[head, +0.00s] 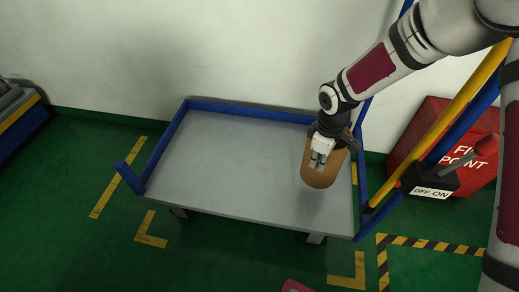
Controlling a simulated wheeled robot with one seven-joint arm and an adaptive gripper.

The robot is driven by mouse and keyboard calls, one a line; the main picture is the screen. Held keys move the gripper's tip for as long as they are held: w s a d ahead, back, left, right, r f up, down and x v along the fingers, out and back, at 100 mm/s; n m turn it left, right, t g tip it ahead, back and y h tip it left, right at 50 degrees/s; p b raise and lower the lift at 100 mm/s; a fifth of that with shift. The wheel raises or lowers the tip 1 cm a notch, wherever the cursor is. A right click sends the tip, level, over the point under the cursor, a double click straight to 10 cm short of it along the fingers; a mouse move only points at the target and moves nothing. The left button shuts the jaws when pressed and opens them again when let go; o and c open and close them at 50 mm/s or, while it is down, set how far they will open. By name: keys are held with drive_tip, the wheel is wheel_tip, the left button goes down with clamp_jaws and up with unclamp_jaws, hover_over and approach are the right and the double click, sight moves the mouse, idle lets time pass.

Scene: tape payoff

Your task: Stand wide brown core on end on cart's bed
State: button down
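The wide brown core (318,178) is a brown cylinder at the right part of the cart's grey bed (230,160). It looks roughly upright, perhaps a little tilted, and my gripper covers its upper part. My gripper (319,160) comes down from the upper right, with its fingers at the core's near side and top. I cannot tell whether the fingers are closed on the core's wall, or whether the core's lower end touches the bed.
A blue rail (160,148) edges parts of the bed. Blue and yellow posts (440,118) rise at the cart's right, with an off/on switch box (432,183) there. A red fire point box (425,135) stands behind. The bed's left and middle are clear.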

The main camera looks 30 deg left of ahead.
wheel_tip(320, 180, down, 10)
drive_tip(key=b, duration=0.4)
drive_tip(key=shift+w+a, duration=0.15)
drive_tip(key=shift+w, duration=0.25)
drive_tip(key=shift+f, duration=0.1)
drive_tip(key=c, duration=1.8)
unclamp_jaws()
wheel_tip(320, 180, up, 12)
drive_tip(key=p, duration=0.4)
drive_tip(key=shift+s, duration=0.2)
